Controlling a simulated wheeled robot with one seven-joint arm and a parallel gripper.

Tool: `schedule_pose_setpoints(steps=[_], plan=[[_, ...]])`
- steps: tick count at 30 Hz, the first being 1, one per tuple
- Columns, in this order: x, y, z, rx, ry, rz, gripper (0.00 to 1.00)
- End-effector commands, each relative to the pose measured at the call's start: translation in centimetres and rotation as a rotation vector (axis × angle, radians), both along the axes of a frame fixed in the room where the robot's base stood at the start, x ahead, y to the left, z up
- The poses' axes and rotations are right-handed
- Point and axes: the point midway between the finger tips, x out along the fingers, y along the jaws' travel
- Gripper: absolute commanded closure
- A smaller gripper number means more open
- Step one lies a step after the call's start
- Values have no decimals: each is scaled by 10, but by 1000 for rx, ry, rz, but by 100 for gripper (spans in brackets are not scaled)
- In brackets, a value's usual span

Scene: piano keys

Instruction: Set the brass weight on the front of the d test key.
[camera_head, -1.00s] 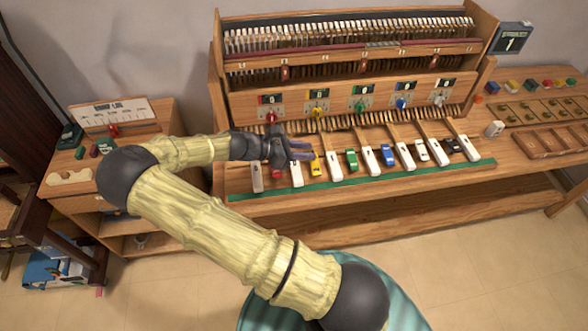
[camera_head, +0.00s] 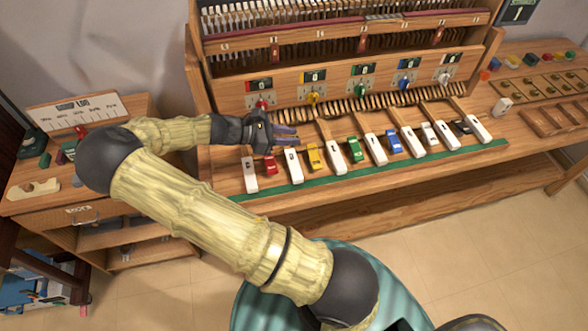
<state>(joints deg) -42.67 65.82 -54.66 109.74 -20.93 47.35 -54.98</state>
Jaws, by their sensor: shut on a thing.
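My gripper (camera_head: 286,136) is over the left part of the row of test keys, just behind and above the white fronts. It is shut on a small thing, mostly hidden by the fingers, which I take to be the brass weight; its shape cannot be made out. White key fronts stand along the bench, among them the leftmost (camera_head: 250,178), the second (camera_head: 295,168) and the third (camera_head: 336,158). No key letters are legible, so I cannot tell which is the d test key. The gripper partly hides the keys behind it.
Between the keys sit small coloured pieces: red (camera_head: 270,166), yellow (camera_head: 315,156), green (camera_head: 354,150), blue (camera_head: 391,142). A green strip (camera_head: 330,180) edges the bench. The cabinet with dials (camera_head: 313,96) rises behind. A tray of brass-coloured pieces (camera_head: 540,80) lies right.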

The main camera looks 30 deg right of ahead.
Motion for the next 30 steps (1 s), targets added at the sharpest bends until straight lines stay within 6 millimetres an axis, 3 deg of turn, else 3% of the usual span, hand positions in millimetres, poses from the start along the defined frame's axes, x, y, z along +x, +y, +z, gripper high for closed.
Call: schedule_pose_setpoints(steps=[5,15,30], plan=[[0,0,-4,-1,2,1,95],[0,0,-53,-2,3,1,95],[0,1,-69,-1,3,3,95]])
